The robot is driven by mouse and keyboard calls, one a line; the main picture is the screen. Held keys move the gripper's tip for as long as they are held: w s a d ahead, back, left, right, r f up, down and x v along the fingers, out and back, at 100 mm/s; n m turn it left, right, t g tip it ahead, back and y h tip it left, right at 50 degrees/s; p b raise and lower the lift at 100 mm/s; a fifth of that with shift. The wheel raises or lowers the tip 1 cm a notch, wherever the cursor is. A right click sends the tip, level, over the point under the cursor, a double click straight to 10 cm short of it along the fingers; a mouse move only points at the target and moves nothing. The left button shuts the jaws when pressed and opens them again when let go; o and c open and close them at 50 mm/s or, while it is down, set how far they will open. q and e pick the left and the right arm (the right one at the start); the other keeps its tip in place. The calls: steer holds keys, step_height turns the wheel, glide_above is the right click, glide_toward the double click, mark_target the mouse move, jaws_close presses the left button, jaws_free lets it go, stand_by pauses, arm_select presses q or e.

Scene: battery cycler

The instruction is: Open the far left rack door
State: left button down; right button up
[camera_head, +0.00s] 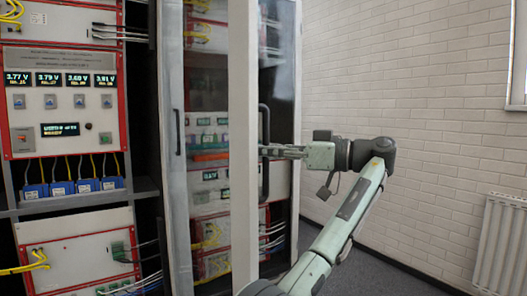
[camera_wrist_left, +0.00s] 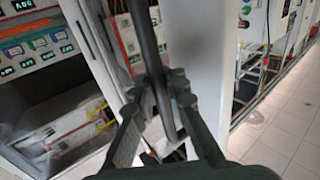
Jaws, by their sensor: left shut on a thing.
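The rack door (camera_head: 243,130) is a tall glazed door with a pale frame, in the middle of the head view. It appears to stand out at an angle from the rack. A long black vertical handle (camera_head: 264,180) is on its right side. My left gripper (camera_head: 268,151) is at this handle, with its arm coming up from below. In the left wrist view the fingers (camera_wrist_left: 160,90) are closed around the black handle (camera_wrist_left: 148,50), beside the pale door frame (camera_wrist_left: 198,50). How wide the door stands open is hard to tell. My right gripper is not in view.
An open rack (camera_head: 75,130) with voltage displays, blue modules and cables stands at the left. A second black handle (camera_head: 178,132) shows left of the door frame. A white brick wall (camera_head: 400,90) and radiator (camera_head: 500,245) are at the right, with clear dark floor between.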

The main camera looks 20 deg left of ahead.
arm_select(q)
steer(key=shift+d, duration=0.2)
steer(key=c, duration=1.5)
jaws_free()
steer(key=shift+s+d, duration=0.1)
steer(key=shift+c, duration=0.2)
